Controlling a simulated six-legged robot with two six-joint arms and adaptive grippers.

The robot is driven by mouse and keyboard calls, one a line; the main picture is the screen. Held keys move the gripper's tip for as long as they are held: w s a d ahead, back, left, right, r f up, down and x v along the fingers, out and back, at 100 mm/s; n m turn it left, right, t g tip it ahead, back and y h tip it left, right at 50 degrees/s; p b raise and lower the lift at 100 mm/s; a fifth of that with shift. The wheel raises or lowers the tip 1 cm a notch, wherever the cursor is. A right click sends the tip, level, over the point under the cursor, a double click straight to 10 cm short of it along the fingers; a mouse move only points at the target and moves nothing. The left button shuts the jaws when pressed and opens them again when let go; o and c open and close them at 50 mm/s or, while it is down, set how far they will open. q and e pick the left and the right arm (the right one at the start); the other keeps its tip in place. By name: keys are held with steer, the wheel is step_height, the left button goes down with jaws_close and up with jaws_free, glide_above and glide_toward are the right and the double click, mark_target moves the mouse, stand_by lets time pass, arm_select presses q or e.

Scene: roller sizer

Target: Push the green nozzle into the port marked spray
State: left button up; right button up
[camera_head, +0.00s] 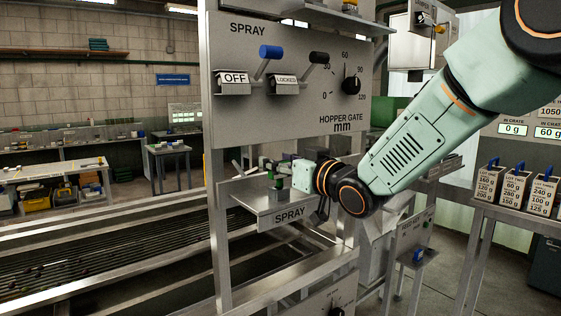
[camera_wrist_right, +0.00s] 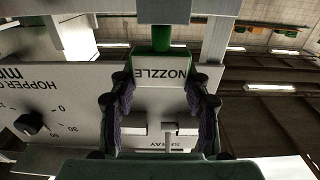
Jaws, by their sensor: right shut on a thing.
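The nozzle (camera_wrist_right: 162,38) shows in the right wrist view as a green stem on a pale block with an upside-down NOZZLE label (camera_wrist_right: 162,73). My right gripper (camera_wrist_right: 160,85) is shut on that block, one dark finger on each side. In the head view my right gripper (camera_head: 266,164) is just above a metal shelf marked SPRAY (camera_head: 290,213). My left gripper is not in view.
Above the shelf is a panel with a blue-handled SPRAY lever (camera_head: 270,52), a LOCKED lever (camera_head: 317,58) and a HOPPER GATE knob (camera_head: 351,85). A metal post (camera_head: 217,230) stands left of the shelf. Lot boxes (camera_head: 515,188) stand on a right-hand table.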

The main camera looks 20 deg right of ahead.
steer(key=shift+f+b, duration=0.65)
steer(key=shift+f, duration=0.4)
steer(key=o, duration=1.1)
steer(key=shift+v, duration=6.1)
steer(key=shift+w+a, duration=0.15)
